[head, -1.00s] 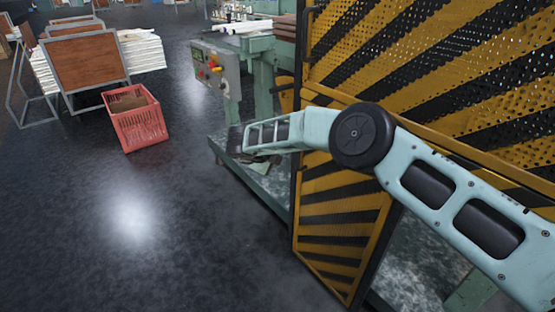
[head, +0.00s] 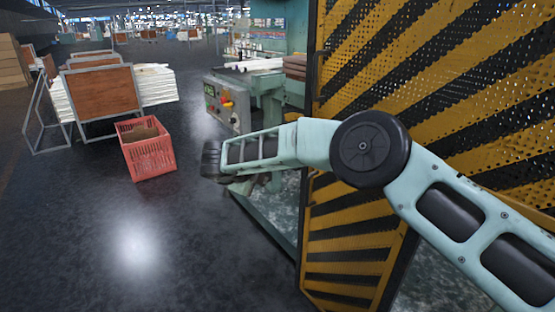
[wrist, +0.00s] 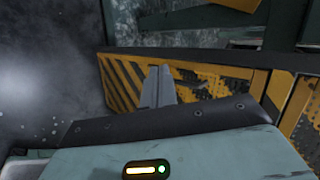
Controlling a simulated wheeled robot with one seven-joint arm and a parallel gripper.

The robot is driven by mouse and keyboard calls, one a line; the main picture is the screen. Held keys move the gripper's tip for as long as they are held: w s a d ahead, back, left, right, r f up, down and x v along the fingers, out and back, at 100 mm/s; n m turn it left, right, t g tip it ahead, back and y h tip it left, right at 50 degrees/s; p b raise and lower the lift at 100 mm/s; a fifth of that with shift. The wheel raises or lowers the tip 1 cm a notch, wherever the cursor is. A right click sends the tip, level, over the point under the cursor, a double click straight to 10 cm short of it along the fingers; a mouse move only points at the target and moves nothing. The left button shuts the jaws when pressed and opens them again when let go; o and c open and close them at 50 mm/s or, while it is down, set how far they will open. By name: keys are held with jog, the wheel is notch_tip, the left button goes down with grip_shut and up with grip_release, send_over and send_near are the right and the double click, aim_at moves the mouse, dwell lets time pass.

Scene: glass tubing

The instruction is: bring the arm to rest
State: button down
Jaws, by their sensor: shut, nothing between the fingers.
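My arm reaches from the lower right of the head view across the front of a striped guard panel, bends at a dark round joint, and ends to the left at another dark joint near a green machine. My gripper shows in the wrist view (wrist: 158,86) as two grey fingers close together, shut and empty. The striped panel lies behind the fingers there; I cannot tell the gap between them. In the head view I cannot make out the fingers.
The yellow and black perforated guard panel (head: 350,240) stands close behind my arm. A machine control box (head: 227,103) is beyond the arm's far end. A red crate (head: 146,150) and a framed brown board (head: 100,92) stand at left. The dark floor at lower left is clear.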

jog(key=s+a+r+n+t+y, duration=0.1)
jog(key=a+r+n+t+y, duration=0.1)
jog(key=a+r+n+y, duration=0.35)
jog(key=s+a+r+n+t+y, duration=0.1)
jog(key=a+r+n+t+y, duration=0.15)
jog(key=r, duration=0.55)
jog(key=s+a+r+n+g+y, duration=0.2)
jog(key=s+a+r+n+y, duration=0.1)
jog(key=s+r+n+y, duration=0.25)
jog(key=s+d+f+n+g, duration=0.1)
jog(key=s+d+n+g, duration=0.25)
jog(key=s+n, duration=0.5)
jog(key=s+d+f+n+g, duration=0.25)
jog(key=s+d+n, duration=0.25)
jog(key=s, duration=0.7)
jog(key=s+d+f+n+g+h, duration=0.35)
jog(key=s+d, duration=0.55)
jog(key=d, duration=0.3)
jog(key=s+d+f+n+g+h, duration=0.2)
jog(key=s+d+h, duration=0.2)
jog(key=s+d, duration=0.65)
notch_tip(320, 180, up, 14)
jog(key=w+d+p, duration=0.1)
jog(key=w+p, duration=0.1)
jog(key=p, duration=1.2)
